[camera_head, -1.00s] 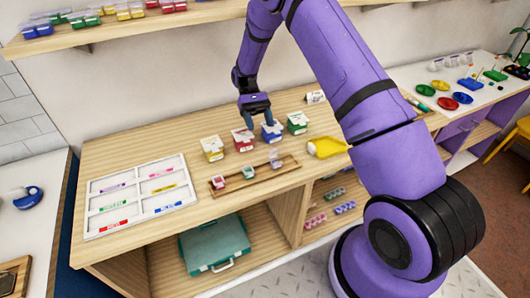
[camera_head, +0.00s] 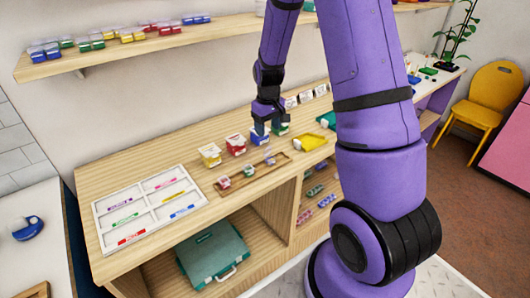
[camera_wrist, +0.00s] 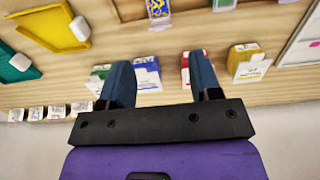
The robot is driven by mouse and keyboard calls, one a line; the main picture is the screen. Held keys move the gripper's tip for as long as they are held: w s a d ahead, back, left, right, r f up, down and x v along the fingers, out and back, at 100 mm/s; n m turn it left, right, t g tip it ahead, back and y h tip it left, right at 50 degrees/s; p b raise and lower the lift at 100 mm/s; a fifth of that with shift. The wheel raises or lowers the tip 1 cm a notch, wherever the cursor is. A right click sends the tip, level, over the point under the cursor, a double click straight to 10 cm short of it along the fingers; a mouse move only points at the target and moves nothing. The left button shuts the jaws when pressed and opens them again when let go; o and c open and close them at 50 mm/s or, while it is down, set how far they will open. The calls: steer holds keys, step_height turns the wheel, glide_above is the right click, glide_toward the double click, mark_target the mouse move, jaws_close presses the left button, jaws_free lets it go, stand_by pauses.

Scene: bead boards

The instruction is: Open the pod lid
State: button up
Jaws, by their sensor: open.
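Whether any lid is open is too small to tell. My gripper (camera_head: 268,127) is behind the tray, low by the blue box (camera_head: 256,138) and green box (camera_head: 281,129). In the wrist view, my gripper (camera_wrist: 161,78) is open with its fingers apart. The blue box (camera_wrist: 147,73) shows between the fingers, and I cannot tell whether they touch it.
A yellow box (camera_head: 210,156) and red box (camera_head: 236,146) stand left of the blue box. A white sorting tray (camera_head: 103,243) lies at left. A yellow scoop-like item (camera_head: 327,119) lies at right. A shelf (camera_head: 125,52) hangs above.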

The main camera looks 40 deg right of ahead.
mark_target(268, 149)
step_height(268, 149, down, 10)
steer(key=shift+r, duration=0.2)
stand_by(0.3)
steer(key=c, duration=1)
